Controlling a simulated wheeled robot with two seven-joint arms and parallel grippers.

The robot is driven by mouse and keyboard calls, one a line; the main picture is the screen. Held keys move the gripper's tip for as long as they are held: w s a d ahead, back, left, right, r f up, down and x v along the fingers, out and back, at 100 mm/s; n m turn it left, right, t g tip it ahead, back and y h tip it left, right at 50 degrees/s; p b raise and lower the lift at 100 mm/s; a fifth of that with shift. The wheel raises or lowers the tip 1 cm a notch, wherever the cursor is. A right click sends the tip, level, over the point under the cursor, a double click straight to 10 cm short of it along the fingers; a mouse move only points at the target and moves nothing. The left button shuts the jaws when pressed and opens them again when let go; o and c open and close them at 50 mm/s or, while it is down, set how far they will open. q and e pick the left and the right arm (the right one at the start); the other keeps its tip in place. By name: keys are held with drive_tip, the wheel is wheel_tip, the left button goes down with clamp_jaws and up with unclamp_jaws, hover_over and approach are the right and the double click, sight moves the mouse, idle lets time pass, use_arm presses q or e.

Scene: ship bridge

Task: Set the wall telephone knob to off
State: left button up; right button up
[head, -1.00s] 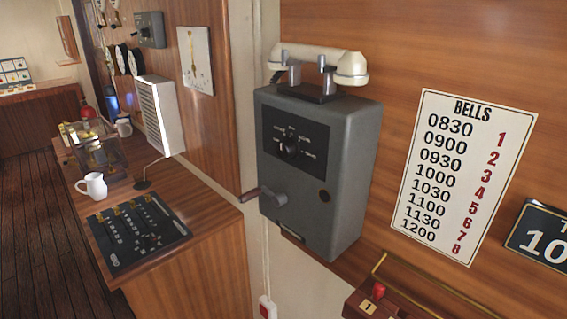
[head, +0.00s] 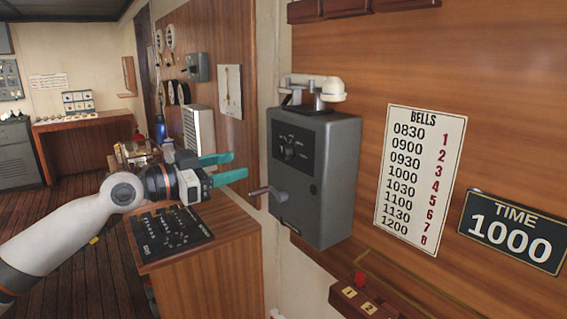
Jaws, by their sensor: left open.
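The wall telephone (head: 335,185) is a grey box on the wood-panelled wall, with a cream handset (head: 318,86) on top. Its round dark knob (head: 289,153) sits on a black dial plate on the front face; its pointer setting is too small to read. A crank handle (head: 268,191) sticks out to the left below the knob. My left gripper (head: 240,166) has teal fingers spread apart and empty, pointing right toward the telephone. It is left of the knob and apart from the box. My right gripper is not in view.
A wooden console (head: 205,255) with a black switch panel (head: 170,232) lies below my left arm. A grey-white speaker box (head: 198,130) stands behind. A bells sign (head: 420,180) hangs right of the telephone. A small red-knobbed box (head: 362,296) is below it.

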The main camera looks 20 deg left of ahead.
use_arm(q)
drive_tip(key=p, duration=0.4)
approach(282, 154)
drive_tip(key=x, duration=0.3)
drive_tip(key=p+x, duration=0.1)
drive_tip(key=x, duration=0.4)
drive_tip(key=shift+r, duration=0.1)
drive_tip(key=shift+w+d, duration=0.1)
drive_tip(key=shift+w, duration=0.2)
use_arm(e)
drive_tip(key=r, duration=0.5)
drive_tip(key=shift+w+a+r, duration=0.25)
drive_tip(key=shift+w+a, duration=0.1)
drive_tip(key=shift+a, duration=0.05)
use_arm(q)
drive_tip(key=shift+c, duration=0.5)
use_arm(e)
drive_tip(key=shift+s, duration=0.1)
use_arm(q)
drive_tip(key=c, duration=0.9)
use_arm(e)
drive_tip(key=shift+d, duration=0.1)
